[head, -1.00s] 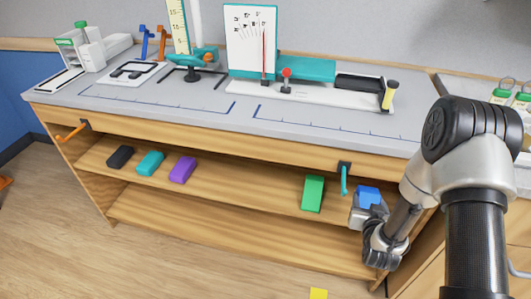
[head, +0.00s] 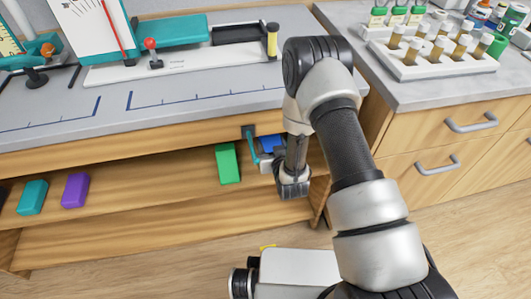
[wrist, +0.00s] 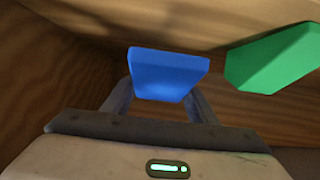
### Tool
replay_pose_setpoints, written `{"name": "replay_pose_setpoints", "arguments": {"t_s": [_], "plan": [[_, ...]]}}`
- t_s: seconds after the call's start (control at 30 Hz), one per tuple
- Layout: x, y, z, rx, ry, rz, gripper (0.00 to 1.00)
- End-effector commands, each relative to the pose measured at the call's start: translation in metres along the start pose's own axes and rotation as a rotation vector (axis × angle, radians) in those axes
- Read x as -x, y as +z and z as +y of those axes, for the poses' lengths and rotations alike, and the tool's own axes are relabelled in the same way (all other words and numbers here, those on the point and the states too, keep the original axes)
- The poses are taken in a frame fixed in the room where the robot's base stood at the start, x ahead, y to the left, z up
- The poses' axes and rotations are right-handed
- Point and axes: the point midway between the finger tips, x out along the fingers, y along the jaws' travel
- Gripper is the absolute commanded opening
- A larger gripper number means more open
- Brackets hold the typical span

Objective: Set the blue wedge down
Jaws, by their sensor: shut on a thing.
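A green block (head: 228,163) stands on the shelf left of the wedge; it also shows in the wrist view (wrist: 275,60). Purple (head: 75,190) and teal (head: 32,197) blocks lie farther left, with bare shelf between.

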Motion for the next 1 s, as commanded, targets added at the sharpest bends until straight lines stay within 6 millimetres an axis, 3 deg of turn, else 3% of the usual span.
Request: {"name": "replay_pose_setpoints", "arguments": {"t_s": [0.4, 0.8, 0.83, 0.93, 1.0], "plan": [[-0.018, 0.045, 0.0, 0.0, 0.0, 0.0, 0.27], [-0.021, 0.049, 0.0, 0.0, 0.0, 0.001, 0.27], [-0.021, 0.049, 0.0, 0.0, 0.0, 0.001, 0.56], [-0.021, 0.049, 0.0, 0.0, 0.0, 0.001, 0.71], [-0.021, 0.049, 0.0, 0.0, 0.0, 0.001, 0.71]]}}
